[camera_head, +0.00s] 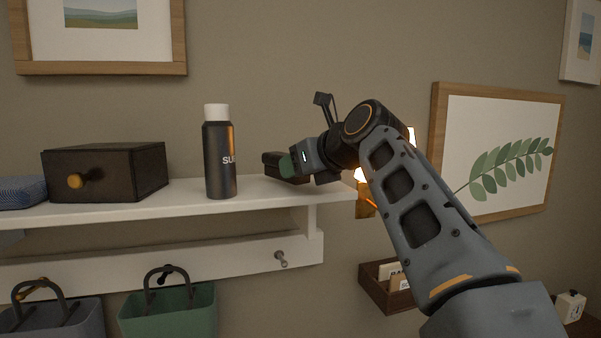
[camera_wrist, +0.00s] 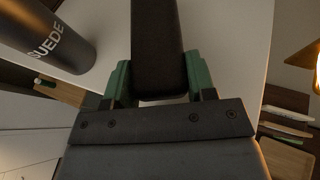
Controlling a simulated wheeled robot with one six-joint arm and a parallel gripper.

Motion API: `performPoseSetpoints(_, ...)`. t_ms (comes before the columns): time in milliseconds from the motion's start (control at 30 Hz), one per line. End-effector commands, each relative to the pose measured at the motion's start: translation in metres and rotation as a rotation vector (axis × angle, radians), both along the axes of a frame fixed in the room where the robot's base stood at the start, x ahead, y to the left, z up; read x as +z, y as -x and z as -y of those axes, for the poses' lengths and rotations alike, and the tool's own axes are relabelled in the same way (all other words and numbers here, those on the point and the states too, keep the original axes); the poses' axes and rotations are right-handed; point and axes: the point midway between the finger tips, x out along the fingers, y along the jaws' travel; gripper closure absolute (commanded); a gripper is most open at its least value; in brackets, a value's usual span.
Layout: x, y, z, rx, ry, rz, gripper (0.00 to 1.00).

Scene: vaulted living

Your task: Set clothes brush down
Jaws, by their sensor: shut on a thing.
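The dark clothes brush (camera_wrist: 157,45) is between the green-tipped fingers of my gripper (camera_wrist: 160,82) in the wrist view. In the head view the brush (camera_head: 270,159) shows as a dark end just beyond my gripper (camera_head: 287,166), over the right part of the white shelf (camera_head: 262,192). My gripper is shut on it. The brush is at or just above the shelf top; I cannot tell whether it touches. My gripper and arm hide part of the shelf's right end.
A dark bottle (camera_head: 219,160) with a white cap stands left of the brush; its "SUEDE" label shows in the wrist view (camera_wrist: 50,40). A dark drawer box (camera_head: 120,172) and a blue item (camera_head: 20,192) sit farther left. Baskets hang below. A lamp glows behind my arm.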

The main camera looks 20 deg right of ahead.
Motion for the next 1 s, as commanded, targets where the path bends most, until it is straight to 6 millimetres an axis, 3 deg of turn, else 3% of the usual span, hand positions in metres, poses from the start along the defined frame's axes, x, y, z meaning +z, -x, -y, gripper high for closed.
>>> performPoseSetpoints(200,-0.012,0.001,0.0,-0.001,0.0,0.002,0.75)
performPoseSetpoints(633,-0.017,0.0,0.0,-0.001,0.0,0.001,0.75)
performPoseSetpoints(667,-0.017,0.0,0.0,-0.001,0.0,0.001,0.47)
performPoseSetpoints(900,-0.017,0.0,0.0,-0.001,0.0,0.001,0.24)
performPoseSetpoints(1000,-0.017,0.0,0.0,-0.001,0.0,0.001,0.24)
